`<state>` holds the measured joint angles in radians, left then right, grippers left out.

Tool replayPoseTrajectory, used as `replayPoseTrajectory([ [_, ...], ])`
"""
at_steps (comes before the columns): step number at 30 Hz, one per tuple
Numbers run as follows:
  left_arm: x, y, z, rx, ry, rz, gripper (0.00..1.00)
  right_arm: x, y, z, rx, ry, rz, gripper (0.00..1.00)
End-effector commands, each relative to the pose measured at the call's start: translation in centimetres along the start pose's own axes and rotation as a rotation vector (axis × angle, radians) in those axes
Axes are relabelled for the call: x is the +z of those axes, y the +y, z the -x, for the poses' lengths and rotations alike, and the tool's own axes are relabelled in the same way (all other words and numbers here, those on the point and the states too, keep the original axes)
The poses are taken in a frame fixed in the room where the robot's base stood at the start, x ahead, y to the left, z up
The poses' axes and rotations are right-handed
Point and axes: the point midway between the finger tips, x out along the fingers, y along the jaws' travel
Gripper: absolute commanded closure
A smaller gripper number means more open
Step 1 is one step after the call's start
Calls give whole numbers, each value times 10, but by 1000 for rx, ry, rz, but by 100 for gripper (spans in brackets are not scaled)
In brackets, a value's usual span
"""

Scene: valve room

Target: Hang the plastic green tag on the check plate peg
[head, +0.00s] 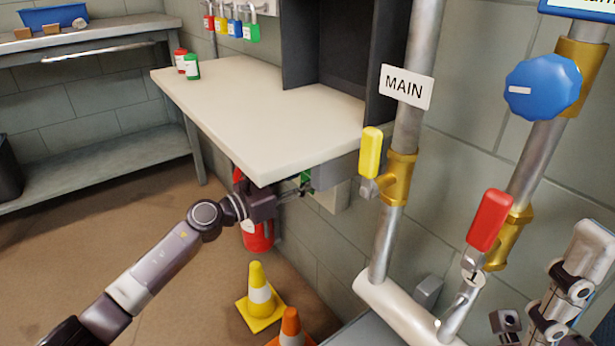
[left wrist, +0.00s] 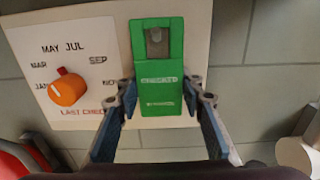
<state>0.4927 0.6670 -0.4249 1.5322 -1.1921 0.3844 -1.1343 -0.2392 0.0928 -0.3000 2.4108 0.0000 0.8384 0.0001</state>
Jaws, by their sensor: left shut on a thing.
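The green tag (left wrist: 162,82) is upright between the fingers of my left gripper (left wrist: 163,101), which is shut on its lower sides. The tag also shows as a small green patch in the head view (head: 305,177), by my left gripper (head: 302,190) under the counter. The off-white check plate (left wrist: 75,30) is behind the tag, with month names and an orange dial. A grey peg-like piece (left wrist: 157,42) shows in the tag's top opening. I cannot tell whether the tag rests on it. Part of my right arm shows at the lower right; its fingers are not clear.
The counter (head: 255,105) overhangs my left gripper. A MAIN pipe (head: 392,225) with a yellow-handled valve (head: 371,152) stands right of it. A red extinguisher (head: 258,236) and a yellow cone (head: 260,293) are below. A red-handled valve (head: 488,220) is near my right arm.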

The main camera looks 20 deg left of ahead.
Motion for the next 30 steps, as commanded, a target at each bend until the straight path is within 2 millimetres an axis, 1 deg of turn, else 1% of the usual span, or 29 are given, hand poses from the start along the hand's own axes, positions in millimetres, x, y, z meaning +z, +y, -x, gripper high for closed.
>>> replayPoseTrajectory([
  [11, 0, 0, 0, 0, -1, 0, 92, 0, 1, 1, 6, -2, 0, 60],
  [12, 0, 0, 0, 0, -1, 0, 62, 0, 1, 1, 7, -2, 0, 60],
  [17, 0, 0, 0, 0, -1, 0, 45, 0, 1, 1, 7, -4, 0, 60],
  [26, 0, 0, 1, 0, 0, 0, 44, 2, 1, 3, 8, -10, 0, 60],
  [30, -1, 1, 12, 1, 1, 2, 44, 1, 1, 3, 7, -8, 0, 60],
])
